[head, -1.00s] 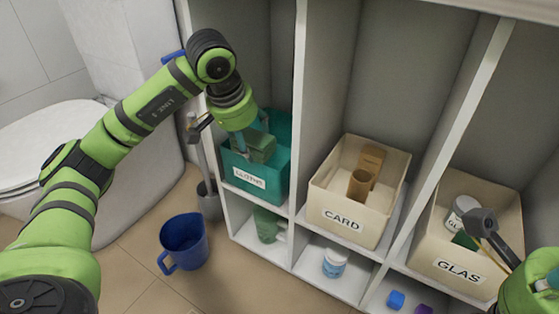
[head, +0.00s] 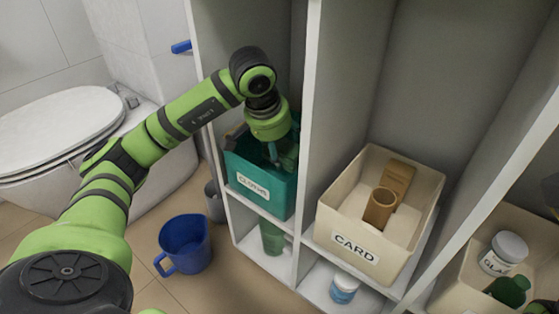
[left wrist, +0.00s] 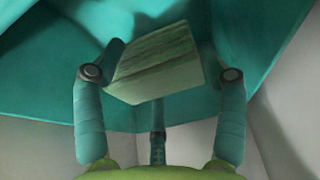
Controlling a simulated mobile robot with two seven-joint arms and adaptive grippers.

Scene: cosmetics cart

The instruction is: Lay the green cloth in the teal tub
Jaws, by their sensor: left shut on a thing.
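The teal tub (head: 281,202) stands in the left compartment of the shelf, with a white label on its front. My left gripper (head: 280,158) reaches down into the tub's opening. It is shut on the green cloth, a folded block that shows between the fingertips in the left wrist view (left wrist: 155,65). Teal walls surround the cloth there; I cannot tell whether it touches the tub's floor. In the head view the arm and fingers hide most of it. Only a dark part of my right gripper (head: 551,190) shows at the right edge.
Shelf dividers flank the tub closely. A cream CARD bin (head: 333,225) holds brown cardboard pieces. A GLASS bin (head: 455,290) with a jar (head: 503,253) is at lower right. A green bottle (head: 272,238) and white jar (head: 344,289) sit below. A blue jug (head: 185,243) stands on the floor.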

